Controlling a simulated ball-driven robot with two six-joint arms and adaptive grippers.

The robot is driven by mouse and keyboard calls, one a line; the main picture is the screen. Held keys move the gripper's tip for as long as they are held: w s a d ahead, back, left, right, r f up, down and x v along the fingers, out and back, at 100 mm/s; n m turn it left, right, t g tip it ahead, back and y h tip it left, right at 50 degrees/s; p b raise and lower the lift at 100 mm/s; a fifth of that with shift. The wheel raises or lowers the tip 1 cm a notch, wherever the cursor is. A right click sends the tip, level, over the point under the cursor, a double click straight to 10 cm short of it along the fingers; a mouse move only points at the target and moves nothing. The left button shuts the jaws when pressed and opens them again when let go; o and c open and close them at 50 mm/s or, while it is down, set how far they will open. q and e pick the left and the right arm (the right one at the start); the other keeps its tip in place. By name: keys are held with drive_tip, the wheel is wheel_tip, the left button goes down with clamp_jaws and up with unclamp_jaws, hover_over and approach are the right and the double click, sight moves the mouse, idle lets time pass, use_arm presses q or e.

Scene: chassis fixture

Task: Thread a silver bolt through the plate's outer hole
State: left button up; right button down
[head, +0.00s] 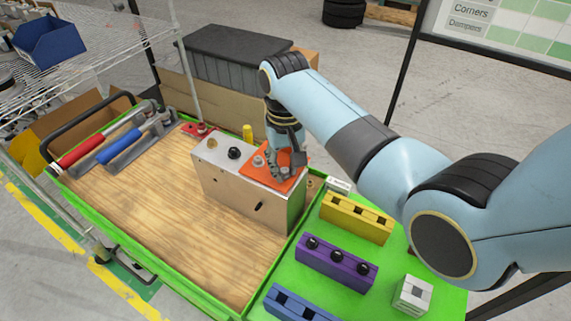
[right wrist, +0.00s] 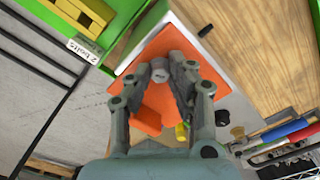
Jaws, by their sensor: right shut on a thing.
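The orange plate (head: 290,180) lies on top of the silver chassis block (head: 231,181), at its right end. It fills much of the right wrist view (right wrist: 188,43). My right gripper (head: 268,166) is low over the plate, its fingers closed around a silver bolt (right wrist: 160,70). The bolt's round grey head shows between the fingertips. Its shank and the plate's outer hole are hidden, so I cannot tell whether the bolt is in the hole. My left gripper is not in view.
A black knob (head: 234,152) and a brass-coloured piece (head: 212,142) sit on the block's top. Yellow (head: 356,218), purple (head: 336,262) and blue (head: 295,305) holders stand on the green surface at right. The wooden tray floor (head: 160,210) is clear left of the block.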

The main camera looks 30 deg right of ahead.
drive_tip(key=shift+m, duration=0.6)
drive_tip(key=c, duration=1.1)
unclamp_jaws()
drive_tip(key=shift+r, duration=4.5)
